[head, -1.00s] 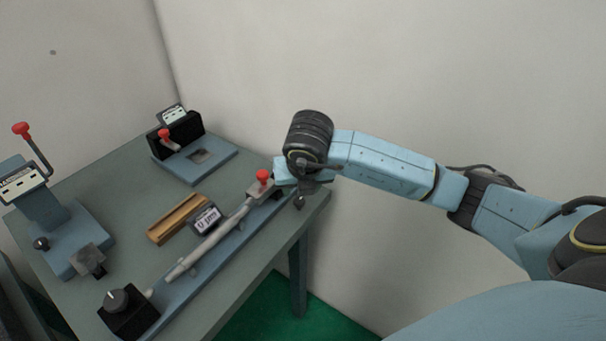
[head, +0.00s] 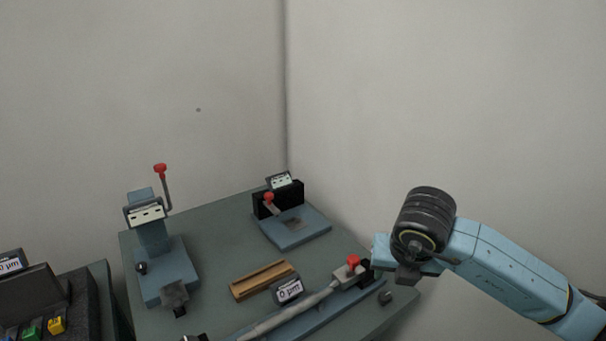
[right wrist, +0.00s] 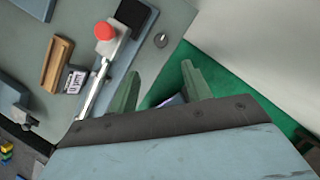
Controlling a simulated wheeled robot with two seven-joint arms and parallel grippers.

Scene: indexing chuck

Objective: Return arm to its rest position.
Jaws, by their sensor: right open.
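My right arm (head: 515,275) comes in from the right in the head view, its wrist by the right edge of the table. In the right wrist view my right gripper (right wrist: 160,88) has its two green fingers apart with nothing between them. It is beside the end of the long bar fixture (head: 318,312) with the red knob (head: 353,262), which also shows in the right wrist view (right wrist: 104,31). The fingers are hidden in the head view. My left gripper is not in view.
The table (head: 215,228) holds a lever press (head: 160,265) at left, a black-backed fixture (head: 300,232) at the back and a wooden V-block (head: 262,279). A dark tray (head: 85,292) with coloured pieces is at far left. Walls stand behind; green floor (right wrist: 232,85) lies beyond the table edge.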

